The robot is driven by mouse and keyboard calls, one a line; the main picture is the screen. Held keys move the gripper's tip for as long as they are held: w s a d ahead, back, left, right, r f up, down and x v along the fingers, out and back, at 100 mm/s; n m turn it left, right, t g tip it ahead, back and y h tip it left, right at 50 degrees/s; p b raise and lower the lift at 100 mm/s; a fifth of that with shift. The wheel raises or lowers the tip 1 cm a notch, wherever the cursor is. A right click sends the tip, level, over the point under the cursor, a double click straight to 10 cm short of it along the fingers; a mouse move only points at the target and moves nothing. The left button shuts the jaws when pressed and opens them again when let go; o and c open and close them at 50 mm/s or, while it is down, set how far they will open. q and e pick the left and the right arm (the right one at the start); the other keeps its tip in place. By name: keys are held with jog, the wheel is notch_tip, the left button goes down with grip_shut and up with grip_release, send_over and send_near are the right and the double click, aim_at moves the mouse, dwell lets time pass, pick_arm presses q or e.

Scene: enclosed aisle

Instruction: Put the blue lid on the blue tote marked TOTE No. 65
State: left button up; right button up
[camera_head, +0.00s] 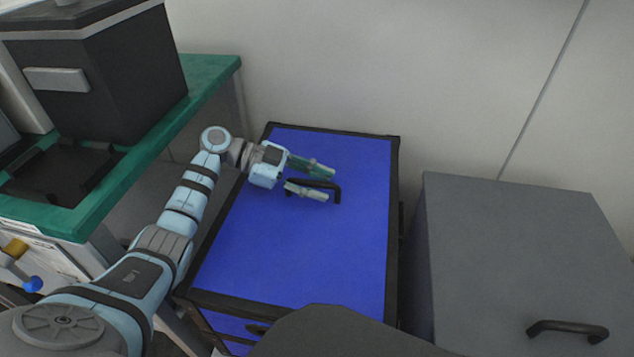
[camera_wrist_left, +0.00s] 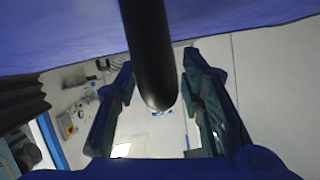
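A flat blue lid (camera_head: 330,250) with a black edge lies on top of a blue box (camera_head: 225,326) with a black frame. No TOTE No. 65 marking is readable in these views. A black bar handle (camera_head: 338,192) stands on the lid. My left gripper (camera_head: 322,182) is over the lid at this handle, with its two fingers spread apart. In the left wrist view the black handle (camera_wrist_left: 150,55) runs between the fingers, and the blue surface (camera_wrist_left: 60,45) fills the top. I cannot tell whether a finger touches the handle. My right gripper is not in view.
A grey box (camera_head: 520,240) with a black handle (camera_head: 567,329) stands close on the right. A green-topped bench (camera_head: 200,90) on the left carries a black bin (camera_head: 110,85) and a black tray (camera_head: 65,170). A pale wall (camera_head: 400,70) closes the back.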

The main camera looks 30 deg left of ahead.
pick_arm(q)
notch_tip(320, 180, up, 10)
dwell(0.4)
dwell(0.3)
